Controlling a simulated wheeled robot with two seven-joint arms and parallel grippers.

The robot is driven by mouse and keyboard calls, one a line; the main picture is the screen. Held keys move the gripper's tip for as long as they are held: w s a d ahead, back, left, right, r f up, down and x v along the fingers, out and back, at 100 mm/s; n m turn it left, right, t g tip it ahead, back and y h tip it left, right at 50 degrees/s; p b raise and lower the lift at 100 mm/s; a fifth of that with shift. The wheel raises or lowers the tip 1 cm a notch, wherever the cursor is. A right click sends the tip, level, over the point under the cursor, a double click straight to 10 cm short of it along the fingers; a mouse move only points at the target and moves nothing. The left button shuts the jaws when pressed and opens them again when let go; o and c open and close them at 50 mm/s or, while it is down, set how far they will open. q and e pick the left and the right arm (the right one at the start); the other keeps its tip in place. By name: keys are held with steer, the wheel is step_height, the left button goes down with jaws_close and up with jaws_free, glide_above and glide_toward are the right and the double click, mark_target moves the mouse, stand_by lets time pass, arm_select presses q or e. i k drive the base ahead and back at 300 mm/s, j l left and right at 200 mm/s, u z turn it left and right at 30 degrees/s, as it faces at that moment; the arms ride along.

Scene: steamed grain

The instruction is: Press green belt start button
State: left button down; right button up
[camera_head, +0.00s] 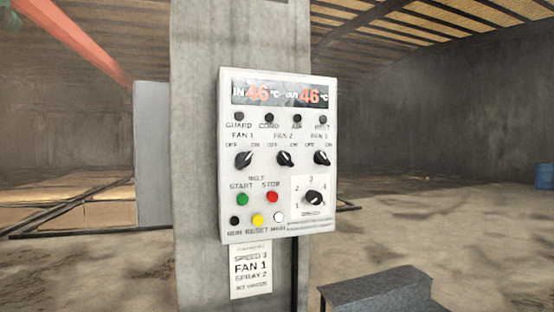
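A white control panel (278,175) is fixed to a concrete pillar in the middle of the head view. The green belt start button (243,199) is on its lower left, under the label START. The red stop button (272,197) is just to its right. Below are a black button (234,221), a yellow button (258,220) and a white button (278,217). Neither of my grippers shows in this view.
The pillar (200,130) rises behind the panel. A paper label (250,270) hangs below it. A grey metal box (375,290) stands at lower right. A blue barrel (544,176) is far right. Open floor lies to the right.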

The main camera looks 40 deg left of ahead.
mark_target(241, 199)
steer(key=j+u, duration=0.1)
steer(key=u, duration=0.35)
steer(key=i+j+u, duration=0.1)
steer(key=u, duration=0.35)
steer(key=i+u, duration=0.1)
steer(key=u, duration=0.35)
